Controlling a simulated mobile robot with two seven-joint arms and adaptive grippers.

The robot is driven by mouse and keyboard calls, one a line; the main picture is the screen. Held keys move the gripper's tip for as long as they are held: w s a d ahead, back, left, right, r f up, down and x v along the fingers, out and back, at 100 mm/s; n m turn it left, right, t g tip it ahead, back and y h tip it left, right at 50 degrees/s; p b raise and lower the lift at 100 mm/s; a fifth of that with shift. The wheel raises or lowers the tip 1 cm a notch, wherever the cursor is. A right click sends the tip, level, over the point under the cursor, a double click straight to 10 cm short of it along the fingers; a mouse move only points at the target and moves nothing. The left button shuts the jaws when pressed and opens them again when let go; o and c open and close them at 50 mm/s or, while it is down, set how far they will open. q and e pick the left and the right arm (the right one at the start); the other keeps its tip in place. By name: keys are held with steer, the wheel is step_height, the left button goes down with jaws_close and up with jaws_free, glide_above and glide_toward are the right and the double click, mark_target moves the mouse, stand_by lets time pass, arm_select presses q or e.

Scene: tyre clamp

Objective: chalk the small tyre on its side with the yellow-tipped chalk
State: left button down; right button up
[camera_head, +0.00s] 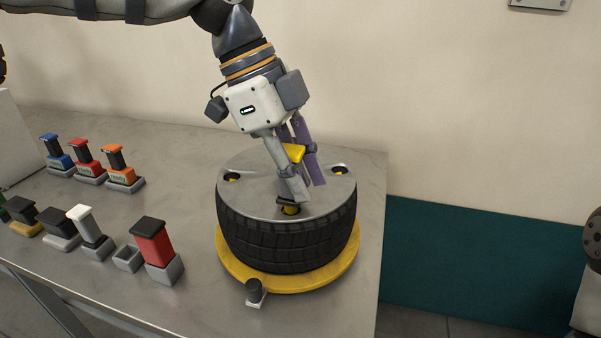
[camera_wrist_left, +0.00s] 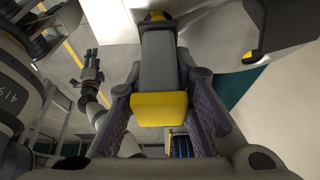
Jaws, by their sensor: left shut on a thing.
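The small tyre (camera_head: 288,240) lies on its side on the table, with a round metal plate (camera_head: 255,190) on its top. My left gripper (camera_head: 311,192) is over the plate, pointing down. It is shut on a grey block with a yellow end, which I take as the yellow-tipped chalk (camera_head: 293,152). In the left wrist view the chalk (camera_wrist_left: 160,105) sits between the two purple fingers, its yellow end facing the camera. Whether its far end touches the plate or tyre is hidden. My right gripper (camera_wrist_left: 88,62) is small in the left wrist view, away from the tyre.
A yellow disc (camera_head: 300,284) lies under the tyre, with a small dark knob (camera_head: 254,290) at its front. Left of it stand an empty grey holder (camera_head: 128,258), a red block (camera_head: 152,242), a white-topped one (camera_head: 86,225) and several others. The table's right edge is close to the disc.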

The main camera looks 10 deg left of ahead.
mark_target(301, 151)
stand_by(0.5)
arm_select(q)
steer(key=shift+r, duration=2.5)
